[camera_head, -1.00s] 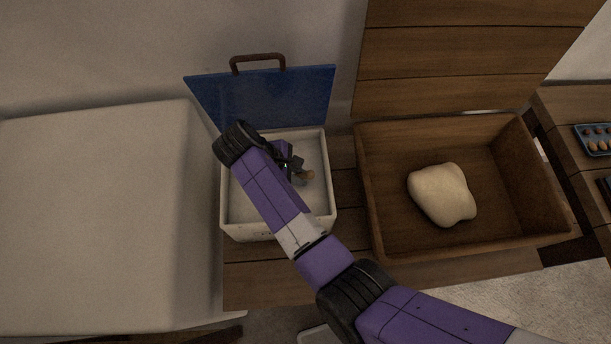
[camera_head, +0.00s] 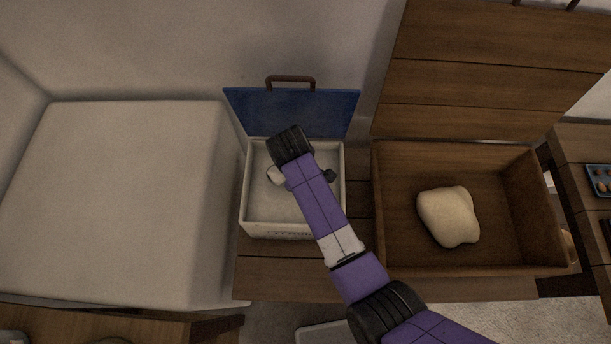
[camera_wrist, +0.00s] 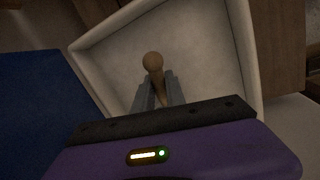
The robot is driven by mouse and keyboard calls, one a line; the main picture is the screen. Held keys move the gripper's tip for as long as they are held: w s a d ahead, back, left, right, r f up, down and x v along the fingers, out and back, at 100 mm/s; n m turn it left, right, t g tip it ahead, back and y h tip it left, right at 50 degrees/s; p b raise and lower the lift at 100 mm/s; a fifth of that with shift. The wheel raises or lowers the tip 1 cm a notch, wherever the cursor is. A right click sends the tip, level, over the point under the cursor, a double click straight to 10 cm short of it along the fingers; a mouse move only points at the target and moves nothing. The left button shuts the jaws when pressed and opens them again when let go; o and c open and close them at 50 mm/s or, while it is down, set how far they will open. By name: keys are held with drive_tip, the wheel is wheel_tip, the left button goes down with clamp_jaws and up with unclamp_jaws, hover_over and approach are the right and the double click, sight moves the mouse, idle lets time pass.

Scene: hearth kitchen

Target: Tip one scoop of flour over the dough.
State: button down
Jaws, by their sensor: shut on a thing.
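In the wrist view my gripper (camera_wrist: 158,86) is shut on the wooden handle (camera_wrist: 152,62) of a scoop, its round knob showing between the fingers. The scoop's bowl is hidden there. Both are over the white flour bin (camera_head: 243,200), whose pale flour (camera_head: 285,208) shows in the head view. My arm hides most of the gripper in that view; a small pale piece left of the wrist may be part of the scoop, but I cannot tell. The dough (camera_head: 448,216) is a smooth cream lump in an open wooden trough (camera_head: 376,215), right of the bin.
The bin's blue lid (camera_head: 295,112) stands open behind it, and the trough's plank lid (camera_head: 455,80) stands open behind the trough. A large pale block (camera_head: 125,200) stands at left. A side table (camera_head: 580,160) at right holds a blue tray (camera_head: 598,180).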

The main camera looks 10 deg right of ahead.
drive_tip(key=shift+d+r+p, duration=0.1)
drive_tip(key=shift+r+p, duration=0.55)
drive_tip(key=shift+r, duration=0.2)
drive_tip(key=shift+y, duration=0.4)
drive_tip(key=shift+s+d+r, duration=0.1)
drive_tip(key=shift+d+r, duration=0.1)
drive_tip(key=shift+r, duration=1.1)
drive_tip(key=shift+s+d+r, duration=0.1)
drive_tip(key=shift+d+r, duration=0.05)
drive_tip(key=shift+r, duration=1.15)
drive_tip(key=shift+d, duration=0.1)
